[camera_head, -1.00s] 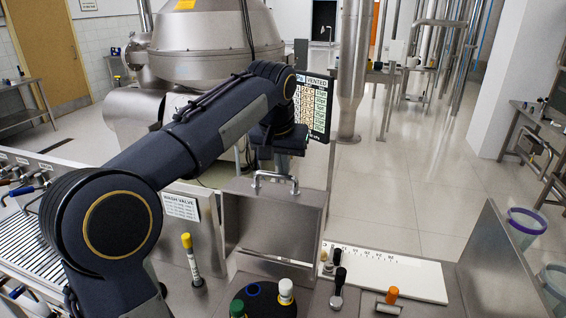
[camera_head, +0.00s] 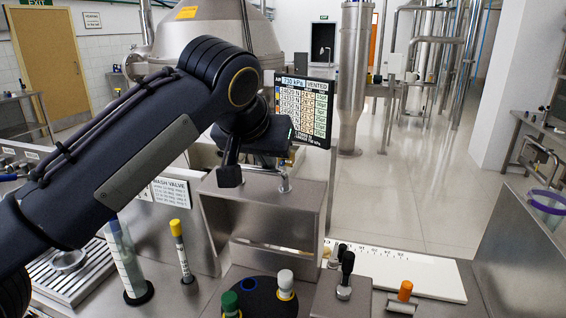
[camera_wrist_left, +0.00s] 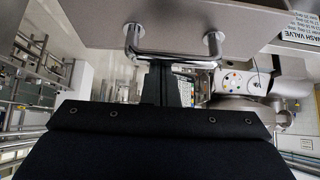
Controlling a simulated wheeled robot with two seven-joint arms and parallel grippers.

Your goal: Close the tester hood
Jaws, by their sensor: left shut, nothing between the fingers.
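The tester hood (camera_head: 311,215) is a steel box-like cover at the centre of the head view. It stands tilted up, with its hollow underside toward me and a gap at its lower edge. Its chrome handle (camera_head: 285,183) is on top, partly hidden by my left gripper (camera_head: 230,178), which is shut and empty. My right gripper is out of view.
A round dark carousel (camera_head: 258,300) with capped vials sits below the hood. A yellow-capped tube (camera_head: 181,250) stands at the left. A white ruler board (camera_head: 420,272), black knobs (camera_head: 345,270) and an orange-capped item (camera_head: 404,290) lie right. A screen (camera_head: 305,108) stands behind.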

